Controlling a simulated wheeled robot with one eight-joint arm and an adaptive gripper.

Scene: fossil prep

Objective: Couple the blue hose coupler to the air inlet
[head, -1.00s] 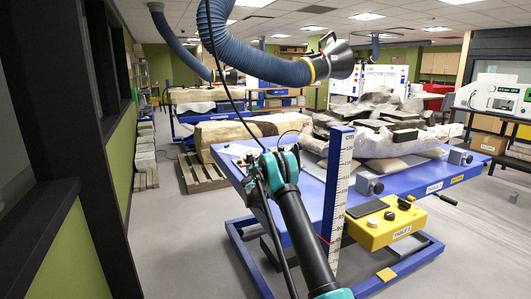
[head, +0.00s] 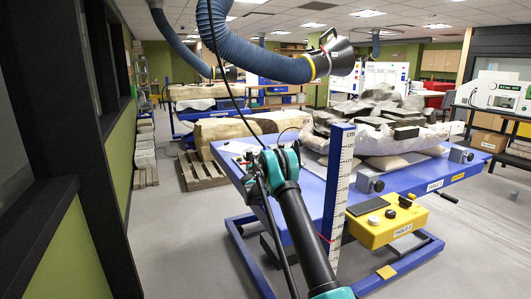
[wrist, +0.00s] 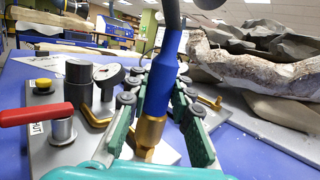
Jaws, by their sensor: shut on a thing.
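The blue hose coupler (wrist: 161,82) stands nearly upright in the middle of the wrist view, with a dark hose at its top and a brass collar (wrist: 150,130) at its lower end. My gripper (wrist: 157,97) is shut on the coupler, one green finger on each side. A paler brass piece shows just under the collar; I cannot tell whether it is the air inlet or whether the two are joined. Brass elbow fittings stand to the left (wrist: 96,117) and right (wrist: 210,103). In the head view my arm hides the gripper and coupler.
A grey panel holds a red-handled valve (wrist: 42,112), a black knob (wrist: 78,80), a gauge (wrist: 108,74) and a yellow button (wrist: 42,86). A plaster-jacketed fossil (head: 370,125) lies on the blue table (head: 300,200). A ruled blue post (head: 338,190) stands right of my arm.

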